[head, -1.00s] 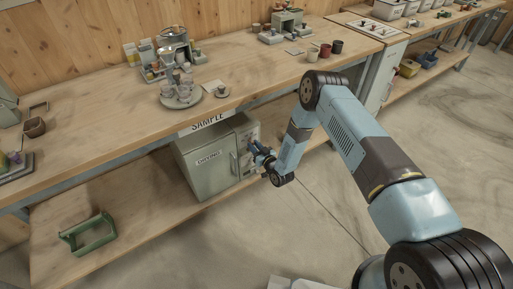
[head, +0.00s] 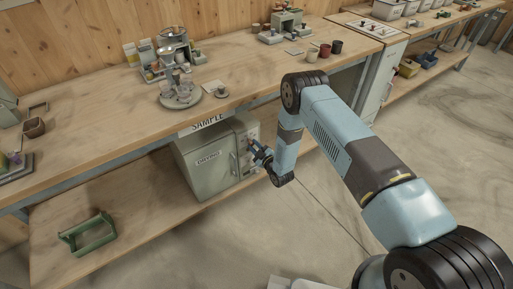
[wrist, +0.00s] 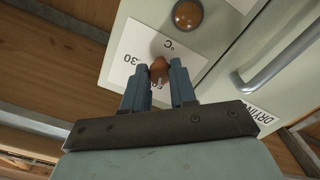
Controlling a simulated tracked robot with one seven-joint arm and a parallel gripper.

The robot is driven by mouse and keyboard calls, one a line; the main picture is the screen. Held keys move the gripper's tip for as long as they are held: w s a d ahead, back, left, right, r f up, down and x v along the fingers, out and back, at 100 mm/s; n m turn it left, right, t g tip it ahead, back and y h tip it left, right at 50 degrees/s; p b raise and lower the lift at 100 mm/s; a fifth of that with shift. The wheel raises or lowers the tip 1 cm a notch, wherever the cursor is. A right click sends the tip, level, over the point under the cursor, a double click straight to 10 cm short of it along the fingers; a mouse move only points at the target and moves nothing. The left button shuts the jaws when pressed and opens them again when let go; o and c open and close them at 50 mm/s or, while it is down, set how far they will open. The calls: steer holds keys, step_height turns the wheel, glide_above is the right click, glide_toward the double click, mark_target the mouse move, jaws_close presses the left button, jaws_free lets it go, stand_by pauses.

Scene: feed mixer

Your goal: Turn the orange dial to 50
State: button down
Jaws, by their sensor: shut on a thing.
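The orange dial (wrist: 159,69) shows in the wrist view on a white scale card (wrist: 140,45) on the front of the grey drying oven (head: 207,167). The card carries "30", "°C" and a partly covered number near the dial. My gripper (wrist: 159,76) has one blue finger on each side of the dial and is shut on it. In the head view my gripper (head: 257,153) is at the right part of the oven's front. The dial's pointer cannot be made out.
A round orange button or lamp (wrist: 188,15) sits beside the scale card, and a metal door handle (wrist: 280,62) stands out from the oven. The oven is on the lower shelf under the wooden bench (head: 110,120). A green carrier (head: 88,235) stands on that shelf, to the left.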

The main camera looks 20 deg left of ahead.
steer(key=shift+s+a+f, duration=0.1)
stand_by(0.5)
steer(key=c, duration=0.9)
jaws_free()
steer(key=v, duration=1.3)
steer(key=shift+d, duration=0.4)
steer(key=shift+s, duration=0.1)
